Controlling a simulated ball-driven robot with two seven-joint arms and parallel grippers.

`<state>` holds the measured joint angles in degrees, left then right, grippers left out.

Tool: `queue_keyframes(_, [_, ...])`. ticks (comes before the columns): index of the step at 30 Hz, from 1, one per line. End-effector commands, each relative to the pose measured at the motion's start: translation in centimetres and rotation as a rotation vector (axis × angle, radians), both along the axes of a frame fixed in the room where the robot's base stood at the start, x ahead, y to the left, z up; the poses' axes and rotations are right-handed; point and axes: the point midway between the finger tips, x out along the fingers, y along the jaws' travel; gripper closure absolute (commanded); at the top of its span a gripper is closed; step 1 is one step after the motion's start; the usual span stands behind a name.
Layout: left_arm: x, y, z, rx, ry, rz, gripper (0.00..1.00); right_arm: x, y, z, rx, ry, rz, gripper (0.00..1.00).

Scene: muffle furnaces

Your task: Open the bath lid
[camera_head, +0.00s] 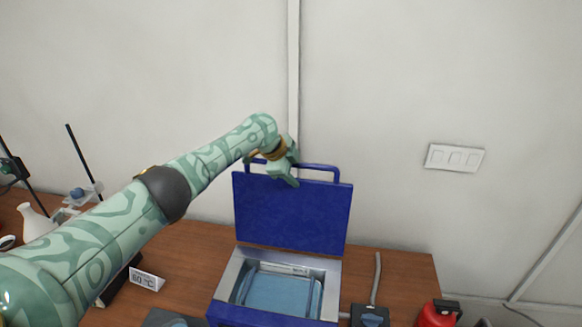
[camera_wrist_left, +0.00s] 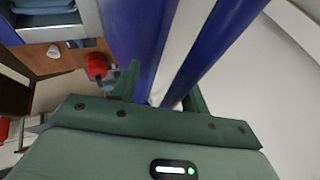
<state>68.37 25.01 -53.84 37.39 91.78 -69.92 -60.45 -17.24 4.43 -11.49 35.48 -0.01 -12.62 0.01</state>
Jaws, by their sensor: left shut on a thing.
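The bath (camera_head: 225,283) stands on the wooden bench, with a metal rim and blue water inside. Its blue lid (camera_head: 292,215) is raised and stands nearly upright at the back of the bath. A blue bar handle (camera_head: 322,168) runs along the lid's upper edge. My left gripper (camera_head: 288,172) is at the left part of this handle, shut on it. In the left wrist view the green fingers (camera_wrist_left: 160,92) are around a blue bar (camera_wrist_left: 150,70). The exact contact is partly hidden by the gripper. My right gripper is in neither view.
A display reading 60 °C (camera_head: 147,279) stands left of the bath. A white flask (camera_head: 36,222) and a stand are at the far left. A red bottle (camera_head: 437,314) is at the lower right. A wall (camera_head: 400,80) with a switch plate (camera_head: 455,158) is close behind the lid.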

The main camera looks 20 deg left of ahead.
Motion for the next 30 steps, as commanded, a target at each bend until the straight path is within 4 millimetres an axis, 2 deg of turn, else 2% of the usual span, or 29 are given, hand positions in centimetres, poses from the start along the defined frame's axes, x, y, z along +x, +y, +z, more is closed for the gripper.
queue_keyframes(4, [-0.4, 0.4, 1.0, -0.001, -0.002, -0.001, 0.62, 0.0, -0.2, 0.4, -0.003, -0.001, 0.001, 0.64])
queue_keyframes(8, [-1.5, 1.1, 3.1, 0.001, -0.006, -0.001, 0.62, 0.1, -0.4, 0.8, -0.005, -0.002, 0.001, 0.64])
queue_keyframes(15, [-4.7, 2.9, 8.6, 0.002, -0.006, 0.000, 0.62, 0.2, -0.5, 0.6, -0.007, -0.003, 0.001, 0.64])
queue_keyframes(21, [-6.7, 4.1, 12.1, 0.003, -0.003, 0.000, 0.62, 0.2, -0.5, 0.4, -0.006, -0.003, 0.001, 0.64])
queue_keyframes(25, [-7.4, 4.4, 13.2, 0.001, -0.002, 0.000, 0.62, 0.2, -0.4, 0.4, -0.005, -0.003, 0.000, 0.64])
queue_keyframes(30, [-7.6, 4.5, 13.7, 0.000, -0.001, 0.000, 0.62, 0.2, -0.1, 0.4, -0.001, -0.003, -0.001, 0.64])
